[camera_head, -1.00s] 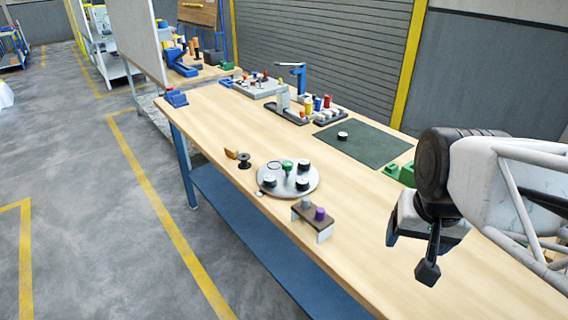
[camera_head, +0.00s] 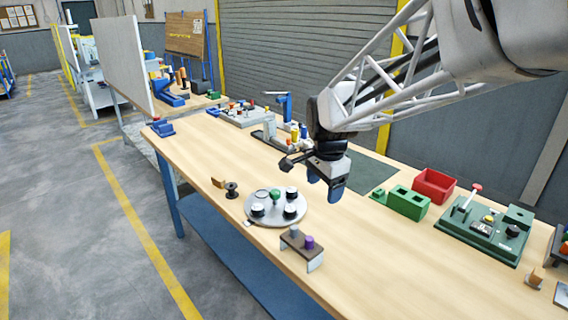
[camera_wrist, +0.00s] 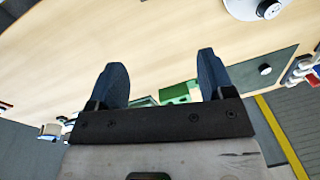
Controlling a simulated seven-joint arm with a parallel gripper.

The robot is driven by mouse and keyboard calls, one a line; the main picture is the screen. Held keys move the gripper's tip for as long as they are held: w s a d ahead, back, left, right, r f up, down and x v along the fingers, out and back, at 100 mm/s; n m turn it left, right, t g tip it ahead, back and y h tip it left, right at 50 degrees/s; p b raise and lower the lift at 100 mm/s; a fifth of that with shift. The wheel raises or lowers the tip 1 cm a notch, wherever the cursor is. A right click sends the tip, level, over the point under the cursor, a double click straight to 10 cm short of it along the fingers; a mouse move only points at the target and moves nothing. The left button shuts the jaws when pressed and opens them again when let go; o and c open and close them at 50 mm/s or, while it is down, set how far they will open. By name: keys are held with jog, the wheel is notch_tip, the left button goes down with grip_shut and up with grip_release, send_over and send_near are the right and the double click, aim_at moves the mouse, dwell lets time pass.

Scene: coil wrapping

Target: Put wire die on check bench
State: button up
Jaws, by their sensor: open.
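My gripper (camera_head: 325,184) is open and empty, above the middle of the wooden bench, with its blue fingers pointing down. In the wrist view my gripper (camera_wrist: 160,70) shows its two fingers wide apart with nothing between them. No part is labelled, so I cannot tell for sure which is the wire die or the check bench. A small brown stand (camera_head: 291,247) near the front edge holds a grey cylinder (camera_head: 294,231) and a purple one (camera_head: 308,242). A dark green mat (camera_head: 372,173) is partly hidden by my arm; the wrist view shows a small black-and-white cylinder (camera_wrist: 265,69) on it.
A round grey plate (camera_head: 275,220) carries several black-topped cylinders and a green knob. A black spool (camera_head: 232,190) lies left of it. Green blocks (camera_head: 407,202), a red bin (camera_head: 433,186) and a green fixture (camera_head: 485,234) stand right. The wood right of the stand is clear.

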jog(key=w+a+f+m, duration=0.5)
jog(key=w+a+f, duration=0.1)
jog(key=w+a, duration=0.45)
jog(key=m+g, duration=0.1)
jog(key=m, duration=0.3)
send_over(257, 207)
notch_tip(257, 207, down, 8)
jog(key=shift+w+d+r, duration=0.1)
jog(key=shift+r, duration=0.05)
jog(key=shift+f, duration=1.25)
jog(key=shift+f, duration=0.1)
jog(key=shift+f, duration=2.5)
jog(key=c, duration=1.2)
